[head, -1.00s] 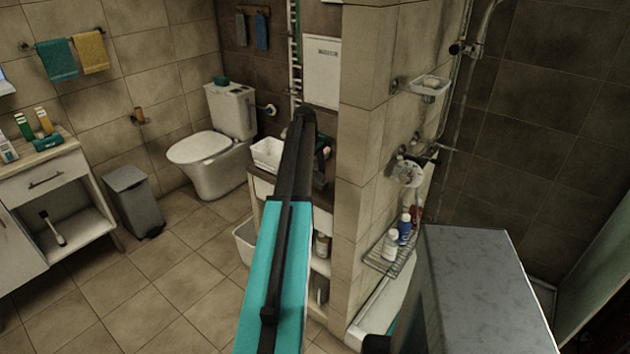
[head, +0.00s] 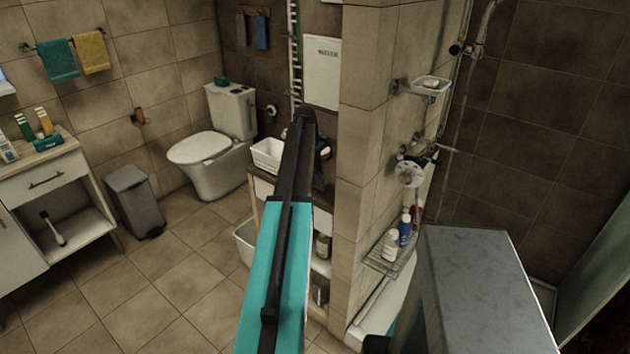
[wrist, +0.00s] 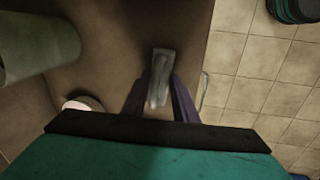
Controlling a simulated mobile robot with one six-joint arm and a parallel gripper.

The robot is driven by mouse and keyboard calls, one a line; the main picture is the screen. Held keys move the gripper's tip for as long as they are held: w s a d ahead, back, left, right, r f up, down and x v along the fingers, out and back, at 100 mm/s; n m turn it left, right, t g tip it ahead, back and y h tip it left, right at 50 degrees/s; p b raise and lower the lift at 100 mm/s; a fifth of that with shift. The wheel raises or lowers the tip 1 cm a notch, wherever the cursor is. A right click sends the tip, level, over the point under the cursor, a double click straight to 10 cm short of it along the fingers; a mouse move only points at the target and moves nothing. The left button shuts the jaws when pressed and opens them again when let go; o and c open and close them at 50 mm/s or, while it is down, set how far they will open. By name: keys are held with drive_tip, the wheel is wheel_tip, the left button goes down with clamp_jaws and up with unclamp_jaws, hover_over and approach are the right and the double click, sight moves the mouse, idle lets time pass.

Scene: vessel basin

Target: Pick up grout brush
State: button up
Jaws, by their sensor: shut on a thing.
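In the wrist view, my gripper (wrist: 160,88) is shut on a pale grey, block-shaped object (wrist: 161,64), which appears to be the grout brush. The fingers lie on both sides of it. It is over a brown countertop (wrist: 118,40), and I cannot tell whether it still touches that surface. In the head view my own arm hides the gripper and the held brush.
In the wrist view, a grey-green cylinder (wrist: 35,45) and a round pale item (wrist: 83,104) are left of the gripper. The head view shows a white basket (head: 267,155), a tiled partition wall (head: 362,150) right of the arm, a toilet (head: 215,145) and open floor at left.

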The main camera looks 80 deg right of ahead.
drive_tip(key=shift+r, duration=0.1)
wheel_tip(320, 180, up, 10)
drive_tip(key=b, duration=0.2)
idle(0.6)
idle(0.3)
